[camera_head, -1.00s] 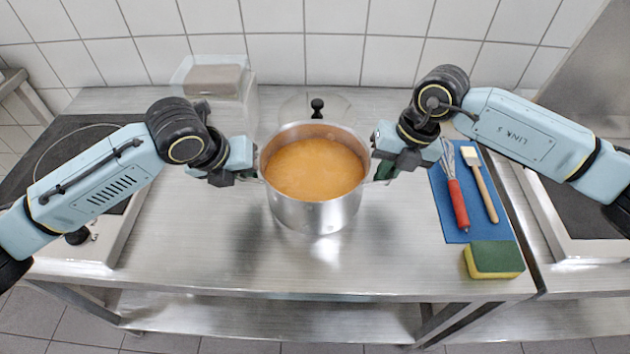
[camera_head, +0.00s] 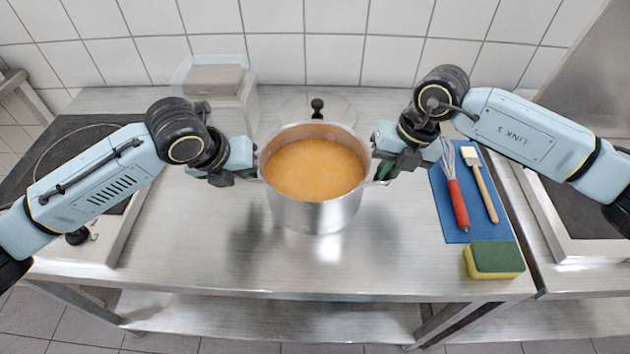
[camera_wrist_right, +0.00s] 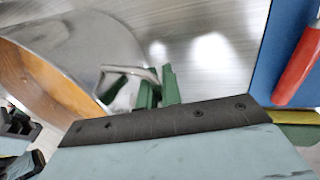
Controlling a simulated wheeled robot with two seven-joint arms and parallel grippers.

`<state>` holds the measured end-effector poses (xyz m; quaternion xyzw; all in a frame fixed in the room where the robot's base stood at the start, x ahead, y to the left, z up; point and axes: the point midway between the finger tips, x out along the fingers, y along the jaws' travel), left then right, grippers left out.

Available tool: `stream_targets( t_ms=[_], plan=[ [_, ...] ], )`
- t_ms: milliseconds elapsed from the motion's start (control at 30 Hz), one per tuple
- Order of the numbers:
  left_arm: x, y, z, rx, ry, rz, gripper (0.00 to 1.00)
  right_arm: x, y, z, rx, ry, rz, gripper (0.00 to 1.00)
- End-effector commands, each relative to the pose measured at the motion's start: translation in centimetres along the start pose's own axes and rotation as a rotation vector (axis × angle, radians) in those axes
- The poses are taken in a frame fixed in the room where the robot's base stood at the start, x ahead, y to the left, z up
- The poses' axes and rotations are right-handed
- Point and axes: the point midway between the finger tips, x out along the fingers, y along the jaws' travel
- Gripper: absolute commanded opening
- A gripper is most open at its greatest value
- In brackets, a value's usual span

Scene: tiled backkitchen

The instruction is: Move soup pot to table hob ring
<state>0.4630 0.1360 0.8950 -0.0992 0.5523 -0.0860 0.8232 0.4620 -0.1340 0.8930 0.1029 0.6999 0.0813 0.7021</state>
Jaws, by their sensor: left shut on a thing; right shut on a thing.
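The steel soup pot (camera_head: 315,213), full of orange soup, is upright at the middle of the steel table, level. I cannot tell whether its base touches the table. My left gripper (camera_head: 256,176) is shut on the pot's left handle. My right gripper (camera_head: 381,176) is shut on its right handle; the right wrist view shows the green fingers (camera_wrist_right: 157,92) at the wire handle (camera_wrist_right: 128,71) beside the pot wall (camera_wrist_right: 90,40). The left fingertips are largely hidden. A dark hob with a ring outline (camera_head: 62,155) is at the left, partly behind my left arm.
A glass lid with a black knob (camera_head: 317,105) lies behind the pot. A clear container (camera_head: 222,85) stands back left. A blue mat (camera_head: 451,221) with a whisk (camera_head: 456,200) and brush (camera_head: 484,190) lies right, near a sponge (camera_head: 494,259). Another dark hob (camera_head: 585,205) is far right. The front table is clear.

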Motion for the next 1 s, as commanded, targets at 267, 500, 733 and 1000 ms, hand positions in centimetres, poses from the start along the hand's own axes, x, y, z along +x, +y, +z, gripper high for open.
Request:
stream_targets(
  t_ms=[267, 500, 733, 1000],
  plan=[
    [-0.2, 0.4, 0.2, 0.0, -0.002, 0.011, 0.0, -0.4, -0.3, 0.2, 0.005, -0.005, -0.007, 0.0],
    [-1.4, 0.1, 0.7, -0.001, -0.003, 0.012, 0.0, -1.6, 0.0, 0.2, 0.005, -0.005, -0.008, 0.0],
    [-3.1, -0.4, 1.5, -0.001, -0.003, 0.012, 0.0, -3.5, 0.4, 0.3, 0.006, -0.006, -0.009, 0.0],
    [-4.5, -0.8, 2.0, -0.002, -0.003, 0.013, 0.0, -5.0, 0.8, 0.3, 0.007, -0.006, -0.01, 0.0]
  ],
)
